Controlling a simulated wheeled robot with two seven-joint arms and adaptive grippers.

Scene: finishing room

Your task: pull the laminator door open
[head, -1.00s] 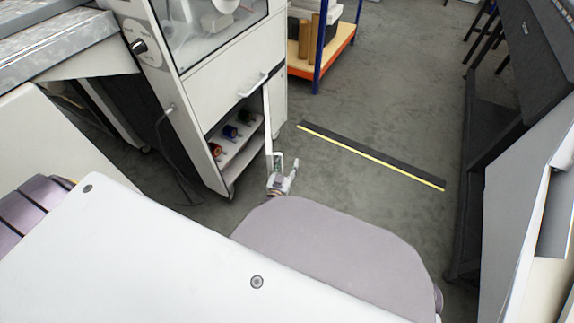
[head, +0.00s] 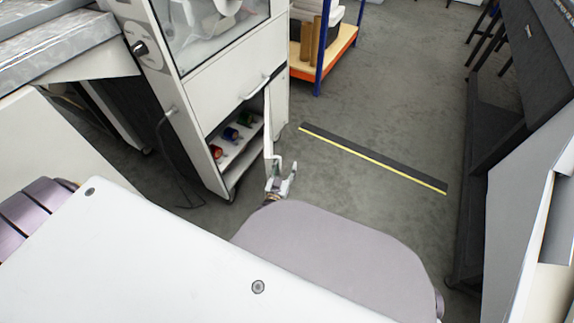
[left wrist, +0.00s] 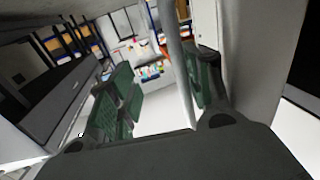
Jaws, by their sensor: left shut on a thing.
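The laminator (head: 225,68) is a tall white cabinet left of centre in the head view. Its lower door (head: 267,125) stands open, seen nearly edge-on. My left gripper (head: 281,182) is at the door's near end, at the door handle (head: 277,158). In the left wrist view the pale handle bar (left wrist: 177,70) runs between the two green-padded fingers of the left gripper (left wrist: 165,90), which is shut on it. The door's inner face is mostly hidden. My right gripper is not in view.
Spools (head: 230,135) sit on a shelf inside the open compartment. A second handle (head: 255,88) is above it. A blue-and-orange rack (head: 322,50) stands behind. A dark strip with a yellow edge (head: 373,158) lies on open grey floor. Dark furniture (head: 510,110) lines the right.

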